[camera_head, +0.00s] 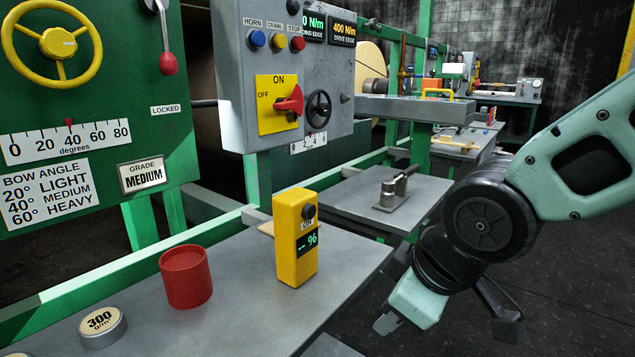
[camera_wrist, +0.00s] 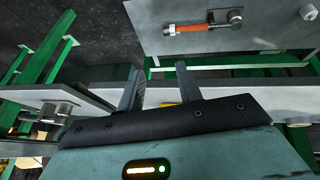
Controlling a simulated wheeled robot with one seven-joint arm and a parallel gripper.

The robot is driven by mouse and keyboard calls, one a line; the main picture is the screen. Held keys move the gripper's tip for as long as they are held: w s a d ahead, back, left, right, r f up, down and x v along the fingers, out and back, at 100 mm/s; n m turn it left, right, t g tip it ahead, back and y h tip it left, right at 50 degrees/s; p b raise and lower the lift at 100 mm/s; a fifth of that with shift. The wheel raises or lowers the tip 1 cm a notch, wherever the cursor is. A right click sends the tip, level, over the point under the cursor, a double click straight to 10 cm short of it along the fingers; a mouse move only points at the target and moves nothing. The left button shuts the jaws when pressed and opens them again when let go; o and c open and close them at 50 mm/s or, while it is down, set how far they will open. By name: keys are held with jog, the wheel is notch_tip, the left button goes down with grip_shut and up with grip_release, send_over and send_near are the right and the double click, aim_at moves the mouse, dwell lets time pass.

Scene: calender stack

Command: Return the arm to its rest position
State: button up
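My gripper (camera_head: 446,320) hangs at the lower right in the head view, beyond the right edge of the near grey table (camera_head: 235,320). Its two dark fingers point down and stand apart, with nothing seen between them. In the wrist view my gripper (camera_wrist: 160,80) also shows two separated fingers and no held object. My arm bends down to it from the right edge of the head view.
A yellow meter (camera_head: 296,240), a red cup (camera_head: 186,277) and a round 300 weight (camera_head: 103,326) stand on the near table. A green panel (camera_head: 90,110) and a grey control box (camera_head: 285,80) rise behind. Dark floor is open at the lower right.

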jog(key=s+d+f+m+g+h, duration=0.1)
jog(key=s+d+f+m+g, duration=0.1)
jog(key=s, duration=0.5)
jog(key=s+d+f+m+g+h, duration=0.1)
jog(key=s+d+f+g, duration=0.15)
jog(key=s, duration=0.45)
notch_tip(320, 180, up, 23)
jog(key=p, duration=2.2)
jog(key=shift+w+a, duration=0.2)
jog(key=shift+a, duration=0.15)
jog(key=shift+c, duration=0.3)
